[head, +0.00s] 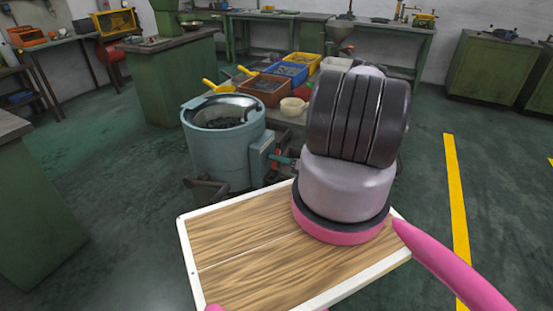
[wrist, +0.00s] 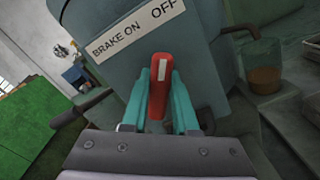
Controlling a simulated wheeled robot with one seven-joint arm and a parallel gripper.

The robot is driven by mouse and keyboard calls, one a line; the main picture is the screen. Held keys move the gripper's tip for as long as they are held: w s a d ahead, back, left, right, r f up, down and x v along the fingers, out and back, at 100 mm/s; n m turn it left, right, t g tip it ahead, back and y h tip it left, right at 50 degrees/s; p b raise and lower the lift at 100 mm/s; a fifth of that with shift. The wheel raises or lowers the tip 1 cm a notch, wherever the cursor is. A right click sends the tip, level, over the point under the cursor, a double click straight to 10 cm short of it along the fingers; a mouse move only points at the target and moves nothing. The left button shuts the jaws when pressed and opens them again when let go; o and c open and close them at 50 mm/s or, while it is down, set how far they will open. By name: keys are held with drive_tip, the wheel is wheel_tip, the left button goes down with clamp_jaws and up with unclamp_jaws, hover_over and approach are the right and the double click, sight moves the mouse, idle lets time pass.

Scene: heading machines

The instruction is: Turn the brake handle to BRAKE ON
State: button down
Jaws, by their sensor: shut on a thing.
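The red brake handle (wrist: 160,84) with a white stripe stands between the two teal fingers of my gripper (wrist: 160,106) in the wrist view. The gripper is shut on it. A white label (wrist: 134,32) above reads BRAKE ON at left and OFF at right, tilted in the picture. The handle's top end lies below the label, nearer the OFF side. In the head view my gripper (head: 283,160) reaches the grey-blue box (head: 261,157) on the side of the round drum machine (head: 222,154). My arm hides much of this spot, and the handle is barely visible there.
A dark bar (wrist: 82,107) sticks out left of the handle in the wrist view. A clear cup of brown liquid (wrist: 262,68) stands at right. Yellow, blue and brown bins (head: 292,72) sit on a bench behind the drum. Green floor lies open at left.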

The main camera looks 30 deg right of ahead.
drive_tip(key=n, duration=0.6)
drive_tip(key=shift+s+a, duration=0.1)
drive_tip(key=shift+s, duration=0.05)
drive_tip(key=n, duration=0.6)
drive_tip(key=shift+s+a+n, duration=0.1)
drive_tip(key=shift+a+n, duration=0.05)
drive_tip(key=shift+n, duration=0.25)
idle(0.4)
drive_tip(key=c, duration=0.7)
unclamp_jaws()
drive_tip(key=shift+s, duration=0.1)
drive_tip(key=v, duration=1)
drive_tip(key=shift+s+d, duration=0.25)
